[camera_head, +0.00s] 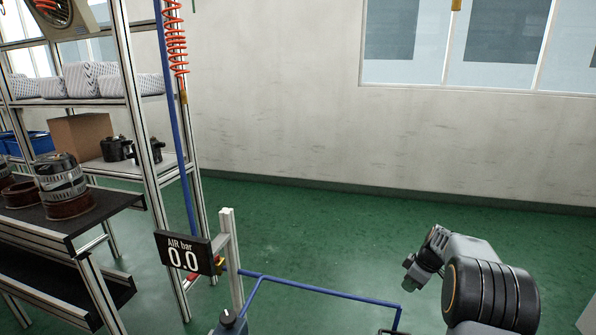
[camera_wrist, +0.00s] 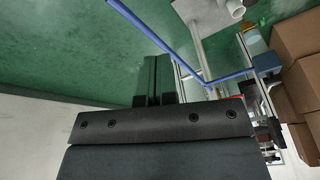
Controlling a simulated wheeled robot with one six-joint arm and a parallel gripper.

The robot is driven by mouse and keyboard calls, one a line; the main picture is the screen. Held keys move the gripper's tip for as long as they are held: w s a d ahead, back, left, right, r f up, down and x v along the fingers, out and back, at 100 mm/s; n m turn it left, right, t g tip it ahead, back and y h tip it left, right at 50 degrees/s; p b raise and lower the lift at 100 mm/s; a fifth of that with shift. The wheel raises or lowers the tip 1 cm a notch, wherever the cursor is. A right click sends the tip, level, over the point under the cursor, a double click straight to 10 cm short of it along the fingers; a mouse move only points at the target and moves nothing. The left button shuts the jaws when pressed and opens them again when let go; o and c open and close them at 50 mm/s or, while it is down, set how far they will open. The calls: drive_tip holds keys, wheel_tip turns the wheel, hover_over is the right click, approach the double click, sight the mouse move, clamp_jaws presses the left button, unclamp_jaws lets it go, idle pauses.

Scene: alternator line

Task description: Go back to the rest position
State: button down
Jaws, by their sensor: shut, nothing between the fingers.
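My gripper (camera_wrist: 156,64) shows in the wrist view as two dark fingers side by side, shut together with nothing between them. They extend from a wide dark grey body with several bolts. The green floor lies behind the fingertips. In the head view my arm (camera_head: 490,292) is at the lower right, folded, over the open green floor. The fingers cannot be made out clearly there.
At left stands a shelf rack with stators (camera_head: 62,185), a cardboard box (camera_head: 80,135) and wrapped parts. An air display (camera_head: 183,255) reads 0.0 bar. A blue air pipe (camera_head: 320,290) runs low towards my arm. Cardboard boxes (camera_wrist: 298,38) show at right in the wrist view.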

drive_tip(key=s+a+r+m+h+p, duration=0.15)
drive_tip(key=s+a+r+p, duration=0.25)
drive_tip(key=r, duration=0.4)
drive_tip(key=s+a+r+m+p, duration=0.2)
drive_tip(key=s+a+r+p, duration=0.2)
drive_tip(key=r, duration=0.4)
drive_tip(key=s+a+r+m+p, duration=0.1)
drive_tip(key=s+a+r+p, duration=0.25)
drive_tip(key=r, duration=0.55)
drive_tip(key=s+a+r+m+t+p, duration=0.1)
drive_tip(key=s+a+r+m+p, duration=0.1)
drive_tip(key=s, duration=0.5)
drive_tip(key=s+a+r+m+t+h+p, duration=0.1)
drive_tip(key=s+a+r+m+p, duration=0.2)
drive_tip(key=s+r+p, duration=0.4)
drive_tip(key=shift+a+p, duration=0.6)
drive_tip(key=shift+a, duration=0.1)
drive_tip(key=shift+s+a+h, duration=0.1)
drive_tip(key=shift+s+h, duration=0.05)
drive_tip(key=shift+h, duration=0.1)
